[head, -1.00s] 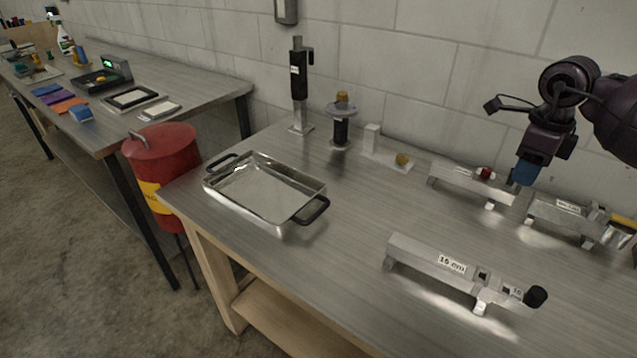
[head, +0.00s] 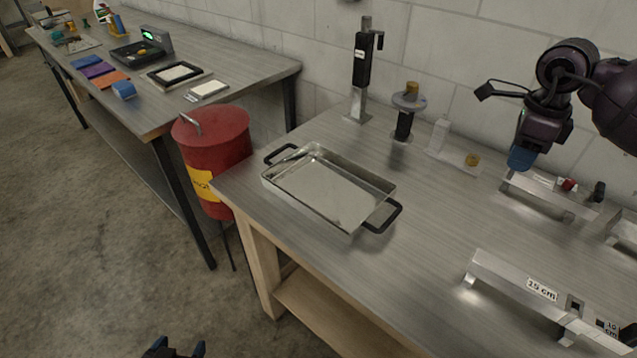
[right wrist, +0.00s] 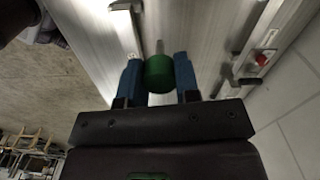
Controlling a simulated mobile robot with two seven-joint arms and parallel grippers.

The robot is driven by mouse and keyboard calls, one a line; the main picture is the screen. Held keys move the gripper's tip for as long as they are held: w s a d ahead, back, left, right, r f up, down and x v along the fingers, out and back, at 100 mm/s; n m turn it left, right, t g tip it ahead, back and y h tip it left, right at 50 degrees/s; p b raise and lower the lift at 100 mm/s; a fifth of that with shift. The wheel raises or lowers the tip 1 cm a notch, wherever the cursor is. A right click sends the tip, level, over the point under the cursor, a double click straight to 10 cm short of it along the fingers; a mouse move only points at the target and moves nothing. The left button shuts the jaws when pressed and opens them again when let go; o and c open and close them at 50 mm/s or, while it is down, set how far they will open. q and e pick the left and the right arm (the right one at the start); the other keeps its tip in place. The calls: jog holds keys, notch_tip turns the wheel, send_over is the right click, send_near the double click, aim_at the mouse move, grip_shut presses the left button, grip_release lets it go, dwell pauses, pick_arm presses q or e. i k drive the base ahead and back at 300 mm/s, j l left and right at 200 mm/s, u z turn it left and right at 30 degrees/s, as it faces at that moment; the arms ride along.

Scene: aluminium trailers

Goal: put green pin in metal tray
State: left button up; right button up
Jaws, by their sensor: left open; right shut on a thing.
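The green pin (right wrist: 158,72) is held between the blue fingers of my right gripper (right wrist: 160,80) in the right wrist view. Its thin grey shaft points away from the gripper. In the head view my right gripper (head: 521,158) hangs above the back right of the bench, and the pin cannot be made out there. The metal tray (head: 279,187), a shallow silver pan with black handles, sits empty at the bench's left end, well left of my right gripper. My left gripper (head: 174,350) shows only partly at the bottom edge, open, in front of the bench.
Trailer-like metal blocks, one labelled 15 cm (head: 510,283), stand on the right of the bench. A black upright device (head: 362,65) and a round-topped stand (head: 405,118) are behind the tray. A red bin (head: 215,140) stands left of the bench. The bench middle is clear.

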aim_at(337, 183)
jog(key=i+j+u, duration=0.3)
jog(key=i+j, duration=0.4)
jog(key=j, duration=0.15)
